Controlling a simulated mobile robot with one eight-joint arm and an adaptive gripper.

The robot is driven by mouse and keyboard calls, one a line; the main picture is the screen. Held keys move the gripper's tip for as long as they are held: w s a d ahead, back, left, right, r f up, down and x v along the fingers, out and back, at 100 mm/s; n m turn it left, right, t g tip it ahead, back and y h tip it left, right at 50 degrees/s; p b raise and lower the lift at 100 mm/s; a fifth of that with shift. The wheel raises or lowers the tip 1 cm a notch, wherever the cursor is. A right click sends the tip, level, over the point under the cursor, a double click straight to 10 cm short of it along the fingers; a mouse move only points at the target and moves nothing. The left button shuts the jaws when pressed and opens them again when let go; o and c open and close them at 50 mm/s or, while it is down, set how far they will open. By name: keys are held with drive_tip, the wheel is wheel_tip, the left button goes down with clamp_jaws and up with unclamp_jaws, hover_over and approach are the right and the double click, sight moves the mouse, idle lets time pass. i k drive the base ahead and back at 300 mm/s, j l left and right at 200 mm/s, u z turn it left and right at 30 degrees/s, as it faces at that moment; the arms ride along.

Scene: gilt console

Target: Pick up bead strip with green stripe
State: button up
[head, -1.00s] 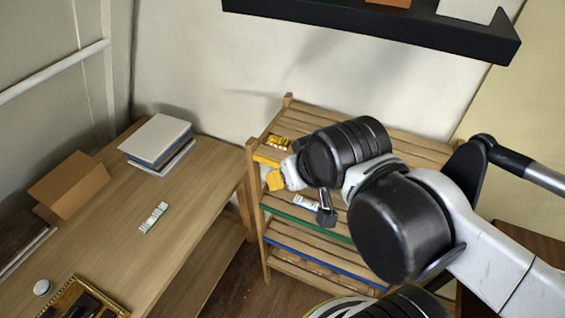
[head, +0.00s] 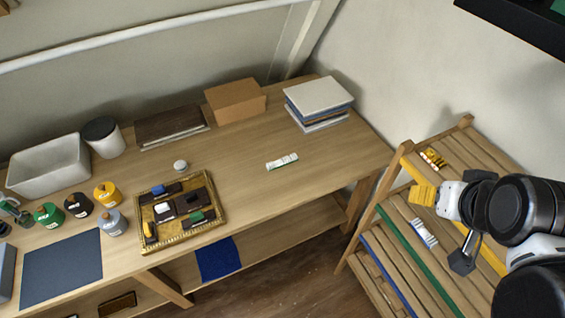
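A small whitish bead strip with green on it (head: 282,161) lies flat on the wooden desk (head: 330,165), near the stack of books. My gripper (head: 424,195) is at the right, over the slatted wooden rack, well apart from that strip. Its yellow end points left. I cannot make out two separate fingers, so whether it is open or shut is unclear. Another strip, with yellow (head: 433,158), lies on the rack's top shelf. A whitish strip with bluish marks (head: 424,233) lies on a lower shelf.
Stacked books (head: 318,104) and a cardboard box (head: 236,100) stand behind the strip. A gilt tray (head: 218,222) with dark items, and several paint jars (head: 107,194), are at left. Desk around the strip is clear. A dark wall shelf (head: 520,25) hangs upper right.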

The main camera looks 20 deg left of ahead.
sight(271, 166)
drive_tip(key=i+j+z, duration=0.3)
drive_tip(key=j, duration=0.3)
drive_tip(key=i+j+z, duration=0.15)
drive_tip(key=i+j, duration=0.15)
drive_tip(key=i+j+z, duration=0.15)
drive_tip(key=j, duration=0.25)
drive_tip(key=i+j+z, duration=0.15)
drive_tip(key=j, duration=0.2)
